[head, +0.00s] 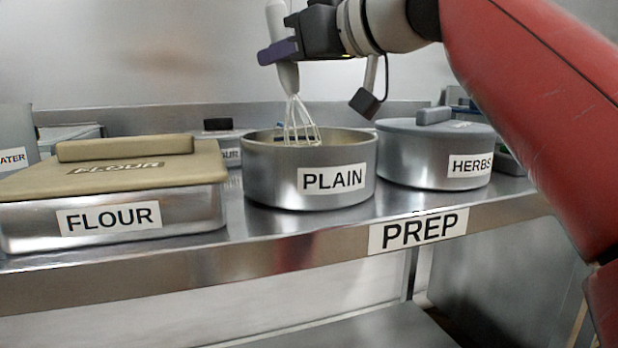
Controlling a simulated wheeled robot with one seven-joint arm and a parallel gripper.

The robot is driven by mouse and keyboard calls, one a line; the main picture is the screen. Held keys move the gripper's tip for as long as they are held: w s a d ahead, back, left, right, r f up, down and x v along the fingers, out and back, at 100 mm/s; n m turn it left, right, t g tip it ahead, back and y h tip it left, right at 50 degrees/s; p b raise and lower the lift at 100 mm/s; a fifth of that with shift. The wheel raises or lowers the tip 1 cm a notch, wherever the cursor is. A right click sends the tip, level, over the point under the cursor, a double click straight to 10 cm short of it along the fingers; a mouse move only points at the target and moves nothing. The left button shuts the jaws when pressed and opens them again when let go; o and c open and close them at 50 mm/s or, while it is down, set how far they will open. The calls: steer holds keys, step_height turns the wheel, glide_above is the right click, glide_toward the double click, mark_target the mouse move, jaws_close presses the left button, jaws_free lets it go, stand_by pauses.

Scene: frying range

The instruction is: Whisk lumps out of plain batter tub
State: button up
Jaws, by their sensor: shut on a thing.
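The plain batter tub (270,178) is a round steel tub labelled PLAIN, open at the top, standing on the prep counter. A thin strip of pale batter (340,137) shows inside its far rim; lumps cannot be made out from this low angle. My gripper (278,52) is above the tub, shut on the white handle of a whisk (289,80). The whisk hangs nearly upright with its wires down inside the tub's mouth. The lower ends of the wires are hidden by the near wall, so how deep they reach cannot be told.
A steel flour box (190,217) with a tan lid stands to the left. A round herbs tub (400,170) with a grey lid stands close on the right. More containers sit behind. The counter's front edge (290,249) carries a PREP label.

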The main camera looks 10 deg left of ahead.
steer(key=shift+s+d, duration=0.25)
steer(key=shift+s, duration=0.15)
step_height(320, 180, up, 7)
steer(key=p, duration=0.6)
steer(key=shift+r+p, duration=0.15)
steer(key=shift+p, duration=0.2)
stand_by(0.5)
step_height(320, 180, up, 5)
steer(key=p, duration=0.4)
steer(key=shift+p, duration=0.4)
